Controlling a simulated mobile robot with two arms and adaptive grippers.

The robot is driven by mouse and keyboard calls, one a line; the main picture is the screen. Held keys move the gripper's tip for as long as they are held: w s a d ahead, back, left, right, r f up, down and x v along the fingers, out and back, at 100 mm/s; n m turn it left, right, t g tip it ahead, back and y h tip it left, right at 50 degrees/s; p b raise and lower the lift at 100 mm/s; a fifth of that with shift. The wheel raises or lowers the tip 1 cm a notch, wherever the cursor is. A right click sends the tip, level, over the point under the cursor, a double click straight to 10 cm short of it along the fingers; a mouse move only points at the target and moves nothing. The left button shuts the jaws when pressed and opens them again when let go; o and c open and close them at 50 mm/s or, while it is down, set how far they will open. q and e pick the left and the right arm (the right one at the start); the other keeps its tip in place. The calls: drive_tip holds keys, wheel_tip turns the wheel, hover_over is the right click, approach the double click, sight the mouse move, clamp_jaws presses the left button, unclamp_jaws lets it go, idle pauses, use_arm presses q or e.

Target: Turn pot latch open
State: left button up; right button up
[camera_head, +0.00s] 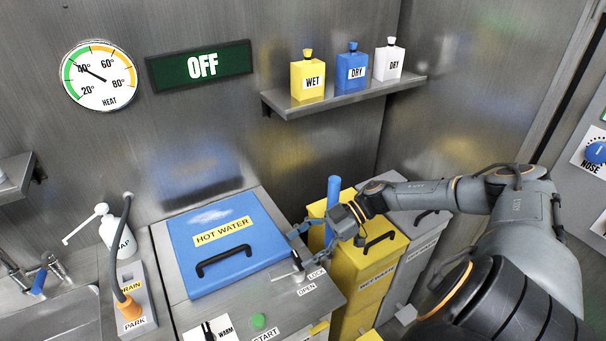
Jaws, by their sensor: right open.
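The pot latch (297,266) is a small light metal lever on the counter, at the right front of the blue pot lid. It sits by the labels LOCK and OPEN. The blue lid (183,241) is marked HOT WATER, has a black handle (230,261) and lies shut. My right gripper (297,232) is open at the lid's right edge, a little above and behind the latch. I see nothing between its fingers, and I cannot tell whether a finger touches the latch or lid. My left gripper is not in view.
A yellow bin (372,268) with a blue upright post (332,200) stands right of the counter, beside a grey bin (421,249). A green button (258,321) is at the front. A soap bottle (115,236) and sink (55,318) are left. A shelf (345,101) holds bottles above.

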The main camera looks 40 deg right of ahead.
wheel_tip(320, 180, up, 7)
idle(0.3)
